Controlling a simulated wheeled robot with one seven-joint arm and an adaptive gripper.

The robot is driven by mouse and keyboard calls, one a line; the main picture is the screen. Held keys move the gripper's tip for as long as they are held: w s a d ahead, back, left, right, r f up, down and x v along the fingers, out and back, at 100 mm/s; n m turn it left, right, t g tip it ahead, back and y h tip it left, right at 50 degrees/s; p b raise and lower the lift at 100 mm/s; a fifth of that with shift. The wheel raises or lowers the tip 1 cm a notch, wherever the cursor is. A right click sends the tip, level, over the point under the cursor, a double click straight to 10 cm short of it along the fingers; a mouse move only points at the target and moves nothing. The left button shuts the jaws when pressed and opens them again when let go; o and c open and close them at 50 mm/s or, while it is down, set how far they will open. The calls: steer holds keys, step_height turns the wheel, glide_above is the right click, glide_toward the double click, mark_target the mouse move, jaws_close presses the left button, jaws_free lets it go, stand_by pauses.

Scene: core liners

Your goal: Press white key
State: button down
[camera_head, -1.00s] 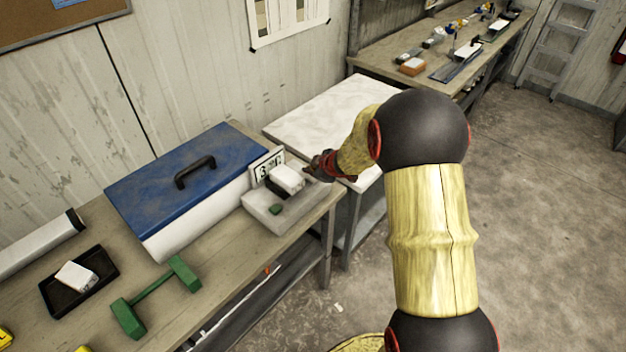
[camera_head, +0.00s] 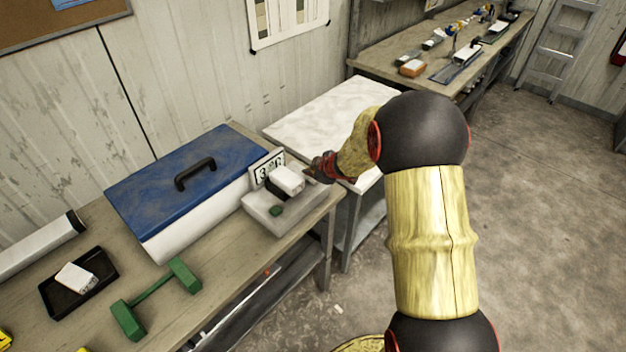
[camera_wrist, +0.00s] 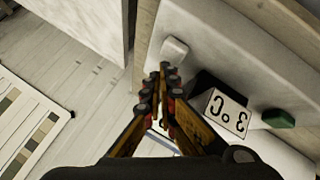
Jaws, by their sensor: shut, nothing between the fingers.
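A pale grey bench device (camera_head: 255,217) sits at the right end of the workbench. Its white key (camera_wrist: 174,50) is a small raised block in the wrist view, apart from the green key (camera_wrist: 278,118), which also shows in the head view (camera_head: 276,210). My gripper (camera_wrist: 157,82) is shut and empty. Its fingertips appear close beside the white key in the wrist view; I cannot tell whether they touch it. In the head view my gripper (camera_head: 318,168) is at the device's right side, and the white key is not clearly visible there.
A white block (camera_wrist: 226,110) marked "3°C" rests on a dark part of the device. An upright display plate (camera_head: 268,168) stands behind it. A blue-lidded box (camera_head: 220,160) is close on the left. A green dumbbell-shaped object (camera_head: 155,298) and black tray (camera_head: 48,298) lie farther left.

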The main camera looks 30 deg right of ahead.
mark_target(312, 181)
steer(key=shift+f, duration=0.15)
steer(key=shift+f, duration=0.3)
steer(key=shift+f+b, duration=0.55)
stand_by(0.8)
stand_by(0.4)
steer(key=shift+r+p, duration=1)
steer(key=shift+p, duration=0.1)
step_height(312, 181, up, 5)
steer(key=p, duration=0.5)
stand_by(0.4)
